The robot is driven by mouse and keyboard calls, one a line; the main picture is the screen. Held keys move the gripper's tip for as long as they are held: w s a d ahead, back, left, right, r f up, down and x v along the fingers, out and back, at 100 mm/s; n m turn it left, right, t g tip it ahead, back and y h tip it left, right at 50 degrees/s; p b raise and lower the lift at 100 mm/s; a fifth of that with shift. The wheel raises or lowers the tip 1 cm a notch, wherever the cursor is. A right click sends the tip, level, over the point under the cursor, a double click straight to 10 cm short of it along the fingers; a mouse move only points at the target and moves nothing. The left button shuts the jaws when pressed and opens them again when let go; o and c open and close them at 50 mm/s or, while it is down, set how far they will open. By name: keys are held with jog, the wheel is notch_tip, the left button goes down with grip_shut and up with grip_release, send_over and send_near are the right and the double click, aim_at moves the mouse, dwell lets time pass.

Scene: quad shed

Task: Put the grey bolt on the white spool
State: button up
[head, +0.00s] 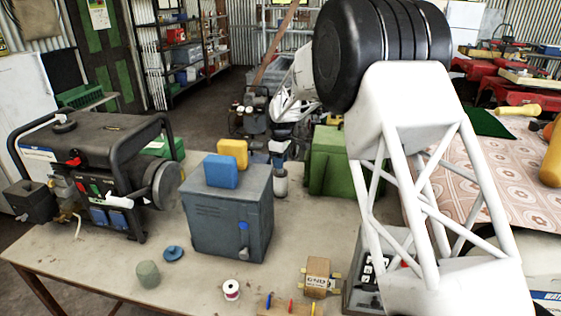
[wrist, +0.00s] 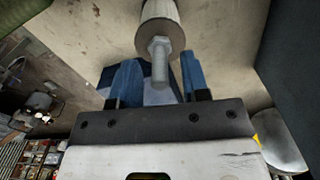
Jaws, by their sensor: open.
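The white spool (head: 231,289), with a red band, stands near the front edge of the bench in the head view. The grey bolt (wrist: 160,62) shows in the wrist view, hex head against a pale grey cylinder (wrist: 160,14) and shank pointing towards my gripper (wrist: 157,82). The bolt lies between the two blue fingers, which are open with gaps beside it. In the head view my gripper (head: 278,152) is over that cylinder (head: 280,184), behind the grey metal box. The bolt is too small to make out there.
The grey box (head: 229,217) carries a blue block (head: 221,171) and a yellow block (head: 232,154). A generator (head: 95,165) stands left and a green box (head: 333,160) right of the cylinder. A green-grey cylinder (head: 148,275) and blue disc (head: 174,254) are left of the spool.

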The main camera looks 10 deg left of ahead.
notch_tip(320, 180, up, 12)
jog(key=shift+r, duration=0.15)
dwell(0.6)
dwell(0.6)
jog(key=s+d+r+m+t, duration=0.1)
jog(key=s+d+r+m, duration=0.4)
jog(key=s+d, duration=0.7)
jog(key=s+d+r+m, duration=0.3)
jog(key=s+d+r, duration=0.4)
jog(key=s+d, duration=0.5)
jog(key=s+d+f+m, duration=0.2)
jog(key=s+d, duration=0.2)
jog(key=s, duration=0.7)
jog(key=s+d+f+m+t, duration=0.1)
jog(key=s+d+f+m, duration=0.2)
jog(key=s, duration=0.8)
jog(key=s+d+f+m, duration=0.3)
jog(key=s+d, duration=0.4)
jog(key=s, duration=0.4)
jog(key=shift+s+f+t, duration=0.2)
jog(key=shift+s+t, duration=0.05)
jog(key=shift+t, duration=0.05)
